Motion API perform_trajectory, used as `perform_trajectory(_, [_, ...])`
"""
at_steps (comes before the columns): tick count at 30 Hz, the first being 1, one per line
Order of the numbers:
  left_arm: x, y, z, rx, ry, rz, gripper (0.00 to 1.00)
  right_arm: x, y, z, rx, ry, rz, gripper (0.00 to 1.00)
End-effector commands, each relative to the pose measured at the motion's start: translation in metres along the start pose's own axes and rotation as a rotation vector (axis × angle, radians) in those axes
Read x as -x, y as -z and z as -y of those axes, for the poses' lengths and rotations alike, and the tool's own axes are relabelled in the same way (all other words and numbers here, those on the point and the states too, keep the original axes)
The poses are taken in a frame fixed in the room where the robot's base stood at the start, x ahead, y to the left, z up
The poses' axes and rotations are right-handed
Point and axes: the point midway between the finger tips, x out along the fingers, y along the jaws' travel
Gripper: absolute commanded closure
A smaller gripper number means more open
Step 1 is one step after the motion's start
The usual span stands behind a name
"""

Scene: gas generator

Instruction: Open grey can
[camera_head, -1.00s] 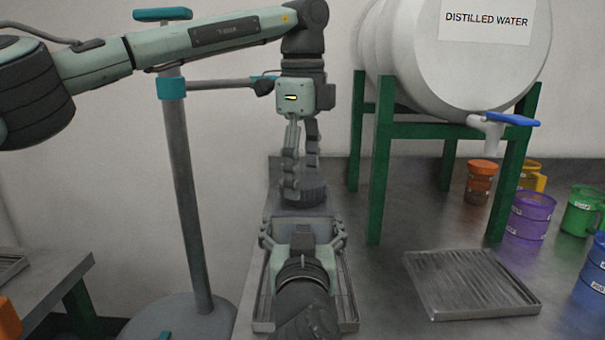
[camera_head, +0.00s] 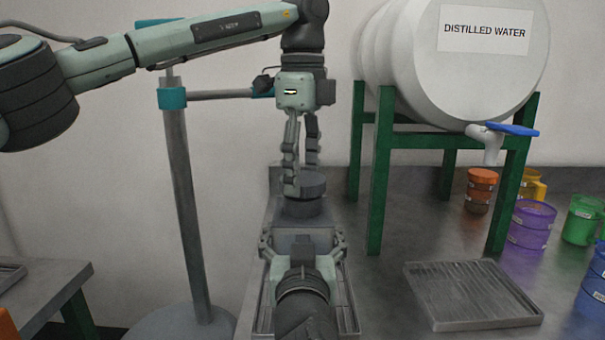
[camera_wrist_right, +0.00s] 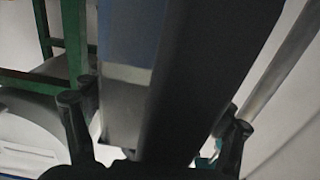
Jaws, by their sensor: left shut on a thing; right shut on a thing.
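The grey can (camera_head: 303,209) stands upright at the far end of the bench in the head view. Its dark round lid (camera_head: 312,184) sits slightly above and to the right of the can's body. My left gripper (camera_head: 302,177) comes down from above, with its fingers shut on the lid. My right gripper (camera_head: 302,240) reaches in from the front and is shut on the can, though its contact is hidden. In the right wrist view, a large dark and grey shape (camera_wrist_right: 195,80) fills the space between its fingers; it is too close to make out clearly.
A metal grate tray (camera_head: 470,295) lies on the right of the bench. A white distilled water barrel (camera_head: 455,70) stands on a green frame (camera_head: 380,170) at right. A grey pole (camera_head: 185,210) rises at left.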

Motion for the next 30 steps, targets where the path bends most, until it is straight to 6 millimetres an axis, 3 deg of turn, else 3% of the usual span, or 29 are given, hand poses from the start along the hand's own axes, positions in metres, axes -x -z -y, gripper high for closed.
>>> perform_trajectory(5, [0.002, 0.000, 0.000, 0.000, 0.001, 0.000, 0.75, 0.000, 0.000, 0.000, 0.000, -0.001, 0.000, 0.99])
perform_trajectory(15, [0.038, 0.001, 0.000, 0.000, 0.002, 0.000, 0.75, 0.000, 0.000, 0.000, 0.000, -0.001, 0.000, 0.99])
perform_trajectory(22, [0.040, 0.001, 0.000, -0.001, 0.000, 0.000, 0.75, 0.000, 0.000, 0.000, 0.000, -0.001, 0.000, 0.99])
perform_trajectory(23, [0.040, 0.001, 0.000, -0.001, 0.000, 0.000, 0.75, 0.000, 0.000, 0.000, 0.000, -0.001, 0.000, 0.17])
perform_trajectory(27, [0.040, 0.000, 0.000, -0.001, 0.000, 0.000, 0.75, 0.000, 0.000, 0.000, 0.000, 0.000, 0.000, 0.00])
perform_trajectory(30, [0.040, 0.000, 0.000, 0.000, 0.000, 0.000, 0.75, 0.000, 0.000, 0.000, 0.000, 0.000, 0.000, 0.00])
